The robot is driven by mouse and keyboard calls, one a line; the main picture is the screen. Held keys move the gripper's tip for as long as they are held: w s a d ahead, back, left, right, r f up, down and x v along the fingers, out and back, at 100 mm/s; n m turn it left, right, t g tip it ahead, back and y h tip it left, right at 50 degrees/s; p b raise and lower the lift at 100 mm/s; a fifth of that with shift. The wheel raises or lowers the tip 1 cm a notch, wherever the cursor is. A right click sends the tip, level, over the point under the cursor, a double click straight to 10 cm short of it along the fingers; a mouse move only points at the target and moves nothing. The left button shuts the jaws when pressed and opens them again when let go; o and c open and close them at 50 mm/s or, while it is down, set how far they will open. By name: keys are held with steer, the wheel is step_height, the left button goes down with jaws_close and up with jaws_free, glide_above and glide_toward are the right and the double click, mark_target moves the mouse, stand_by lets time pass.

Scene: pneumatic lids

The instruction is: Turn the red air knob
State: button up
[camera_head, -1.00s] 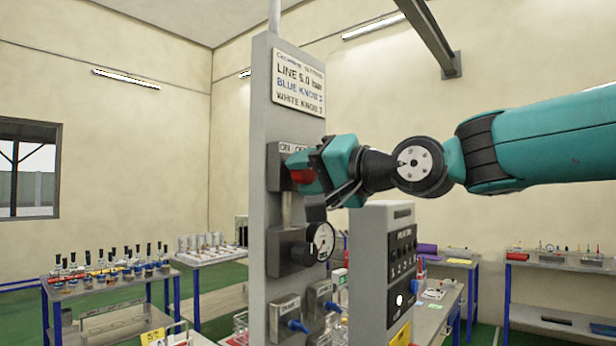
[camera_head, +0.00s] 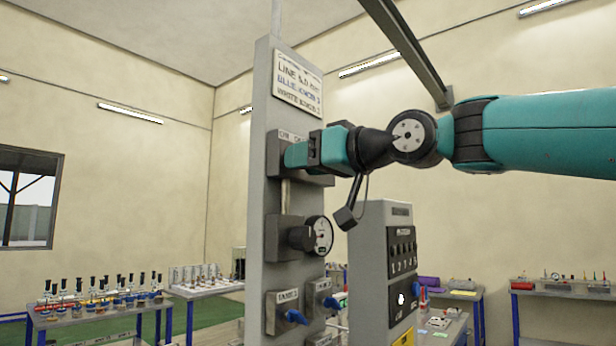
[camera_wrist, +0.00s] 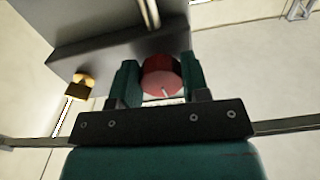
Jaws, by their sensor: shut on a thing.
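The red air knob (camera_wrist: 162,76) shows in the wrist view between the two teal fingers, with a small pale mark on its face. My gripper (camera_wrist: 160,80) is shut on it, one finger on each side. In the head view my gripper (camera_head: 296,155) reaches in from the right to the grey valve box under the ON/OFF label (camera_head: 292,137) on the column. The knob is hidden behind the fingers there.
A grey column (camera_head: 262,200) carries a sign (camera_head: 298,85), a pressure gauge (camera_head: 318,236) and blue knobs (camera_head: 296,317) below. A grey control box (camera_head: 370,260) stands right of the column, under my arm. Tables with bottles (camera_head: 100,300) stand at the left.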

steer(key=shift+d+r+n+b, duration=0.1)
steer(key=shift+n+b, duration=0.85)
steer(key=shift+n, duration=0.95)
steer(key=shift+r+n+b, duration=0.1)
steer(key=shift+n+b, duration=0.85)
steer(key=shift+n, duration=0.95)
steer(key=o, duration=0.9)
steer(key=shift+w, duration=0.1)
steer(key=shift+f, duration=0.1)
steer(key=shift+d, duration=0.1)
